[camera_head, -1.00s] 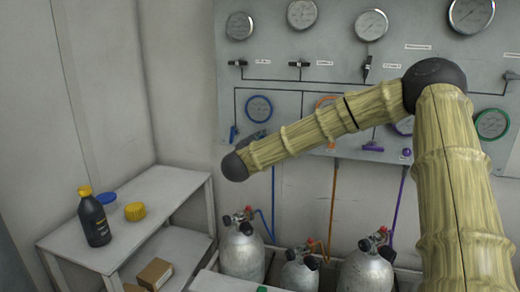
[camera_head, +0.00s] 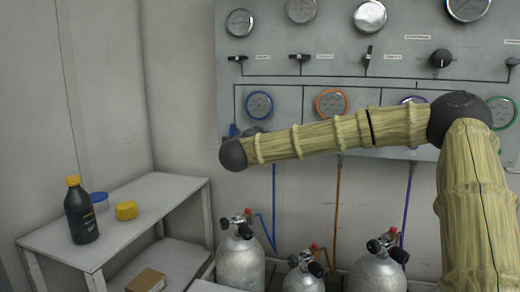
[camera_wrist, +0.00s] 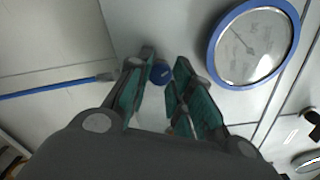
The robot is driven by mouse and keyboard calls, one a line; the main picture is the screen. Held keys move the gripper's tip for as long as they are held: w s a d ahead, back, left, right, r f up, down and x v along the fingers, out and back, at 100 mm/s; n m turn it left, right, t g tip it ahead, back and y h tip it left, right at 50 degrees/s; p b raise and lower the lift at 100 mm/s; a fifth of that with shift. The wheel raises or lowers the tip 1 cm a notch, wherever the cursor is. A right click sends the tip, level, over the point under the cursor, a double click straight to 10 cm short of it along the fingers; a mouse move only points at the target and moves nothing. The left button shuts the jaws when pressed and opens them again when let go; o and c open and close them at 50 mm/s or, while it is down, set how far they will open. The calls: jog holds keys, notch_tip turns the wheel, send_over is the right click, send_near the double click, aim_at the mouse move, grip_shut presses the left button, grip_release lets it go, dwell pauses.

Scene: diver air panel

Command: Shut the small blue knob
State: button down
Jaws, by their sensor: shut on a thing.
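The small blue knob (camera_wrist: 160,73) is in the wrist view, on the pale panel between my fingertips. My gripper (camera_wrist: 161,84) is shut on it, with a teal-padded finger on each side. The fingers hide part of the knob's sides, and its turn position cannot be told. In the head view my gripper is mostly hidden behind my arm, and I cannot make out the knob there. The blue-rimmed gauge (camera_head: 258,106) is just above that spot; it also shows to the right of the knob in the wrist view (camera_wrist: 254,43).
A blue pipe (camera_head: 274,205) runs down below the gauge. Grey cylinders (camera_head: 240,262) stand below the panel (camera_head: 285,80).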

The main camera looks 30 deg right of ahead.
jog(key=shift+f+m+b, duration=0.15)
jog(key=shift+m+b, duration=1.4)
jog(key=shift+b, duration=0.2)
jog(key=shift+f+m+b, duration=0.15)
jog(key=shift+m+b, duration=1.4)
jog(key=shift+b, duration=0.15)
jog(key=c, duration=1.2)
grip_release()
jog(key=shift+r, duration=0.15)
jog(key=shift+c, duration=0.2)
jog(key=shift+r, duration=0.1)
jog(key=v, duration=1.2)
